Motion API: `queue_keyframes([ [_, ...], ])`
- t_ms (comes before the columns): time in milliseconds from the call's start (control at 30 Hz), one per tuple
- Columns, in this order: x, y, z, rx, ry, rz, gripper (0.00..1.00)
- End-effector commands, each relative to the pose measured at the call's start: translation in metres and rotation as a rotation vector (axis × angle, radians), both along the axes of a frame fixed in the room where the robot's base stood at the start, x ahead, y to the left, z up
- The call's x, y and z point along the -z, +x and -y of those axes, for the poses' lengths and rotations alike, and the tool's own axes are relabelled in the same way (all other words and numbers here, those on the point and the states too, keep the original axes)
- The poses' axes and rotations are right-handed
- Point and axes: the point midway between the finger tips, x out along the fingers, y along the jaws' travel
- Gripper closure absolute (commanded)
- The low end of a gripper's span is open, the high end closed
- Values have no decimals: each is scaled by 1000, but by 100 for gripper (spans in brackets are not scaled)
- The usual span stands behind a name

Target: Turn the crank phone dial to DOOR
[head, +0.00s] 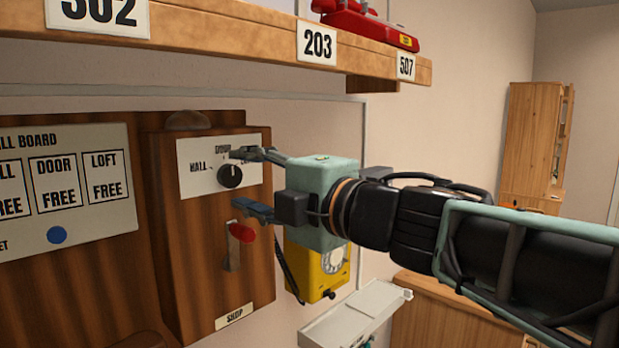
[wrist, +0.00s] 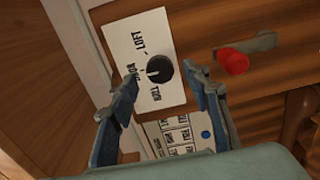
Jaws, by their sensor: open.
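The crank phone is a wooden box (head: 195,262) on the wall. Its white plate (head: 253,148) carries a round black dial (head: 230,176) with HALL at left and DOOR above; LOFT is mostly hidden by my upper finger. In the wrist view the dial (wrist: 160,69) has HALL, DOOR and LOFT around it. A light mark shows on the knob, but I cannot tell surely which label it points to. My gripper (head: 242,180) is open, its fingers just in front of the plate above and below the dial. In the wrist view the dial lies between the fingertips (wrist: 158,77). Contact is not visible.
A red-handled crank (head: 241,232) sits just under my lower finger. A board with DOOR and LOFT cards (head: 65,190) is at left. A shelf (head: 230,40) with number plates and a red phone (head: 368,22) runs above. A yellow phone (head: 318,268) hangs below my gripper.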

Motion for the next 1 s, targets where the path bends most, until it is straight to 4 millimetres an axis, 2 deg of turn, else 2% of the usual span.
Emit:
queue_keyframes([
  [300,-1,-41,48,2,2,4,56],
  [500,-1,-57,67,1,-1,2,56],
  [700,0,-63,73,-1,-1,-1,56],
  [1000,0,-62,74,5,4,-2,56],
])
